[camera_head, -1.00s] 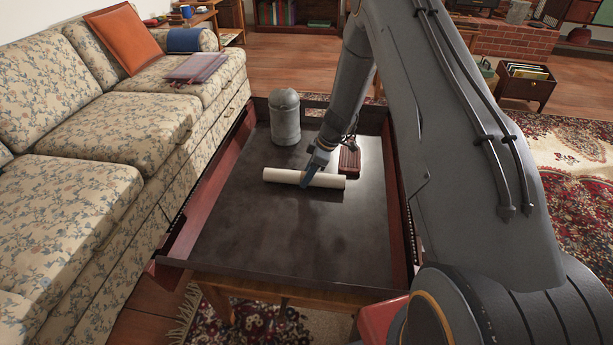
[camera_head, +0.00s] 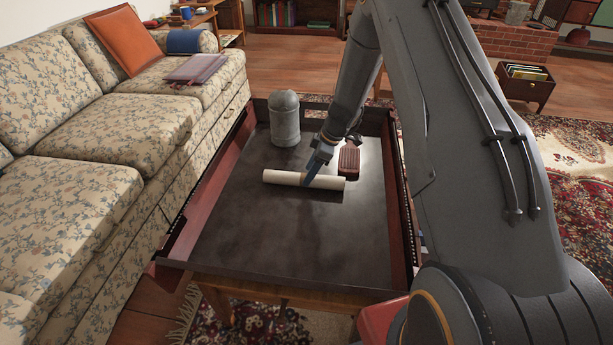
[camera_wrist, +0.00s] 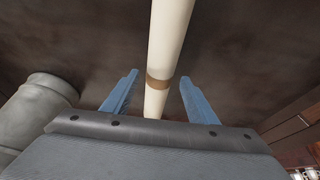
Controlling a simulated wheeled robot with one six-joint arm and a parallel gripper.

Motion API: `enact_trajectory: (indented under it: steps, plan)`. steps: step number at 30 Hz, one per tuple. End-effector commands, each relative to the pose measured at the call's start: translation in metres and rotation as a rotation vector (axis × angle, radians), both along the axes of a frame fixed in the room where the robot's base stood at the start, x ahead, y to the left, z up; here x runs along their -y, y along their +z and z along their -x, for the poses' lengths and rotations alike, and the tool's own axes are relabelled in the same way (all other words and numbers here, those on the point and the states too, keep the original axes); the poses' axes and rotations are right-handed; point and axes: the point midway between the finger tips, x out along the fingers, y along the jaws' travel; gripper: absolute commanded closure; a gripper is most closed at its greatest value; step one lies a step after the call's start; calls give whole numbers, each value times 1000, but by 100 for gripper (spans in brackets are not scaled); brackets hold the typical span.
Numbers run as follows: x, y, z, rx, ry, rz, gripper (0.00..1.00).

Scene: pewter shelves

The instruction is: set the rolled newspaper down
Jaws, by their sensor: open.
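The rolled newspaper (camera_head: 284,177) is a pale cream roll lying flat across the dark top of the low table (camera_head: 290,235). In the wrist view the roll (camera_wrist: 168,45) shows a brown band round it and runs between my two blue fingers. My gripper (camera_head: 313,178) is over the right half of the roll, pointing down. In the wrist view my gripper (camera_wrist: 158,95) is open, with a gap between each finger and the roll. The fingertips' height above the tabletop is hard to tell.
A grey domed canister (camera_head: 285,119) stands on the table behind the roll. A dark red object (camera_head: 349,160) lies behind the roll's right end. Raised edges border the tabletop. A floral sofa (camera_head: 120,130) stands along the left. The table's front is clear.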

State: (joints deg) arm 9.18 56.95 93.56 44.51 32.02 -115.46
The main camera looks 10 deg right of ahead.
Motion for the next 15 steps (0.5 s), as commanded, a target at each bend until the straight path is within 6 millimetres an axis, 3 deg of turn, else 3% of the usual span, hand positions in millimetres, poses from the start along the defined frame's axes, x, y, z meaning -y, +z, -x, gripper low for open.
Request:
enact_trajectory:
  steps: [6,15]
  plan:
    - [17,46,6,4,-2,0,47]
    - [30,80,12,1,1,-1,47]
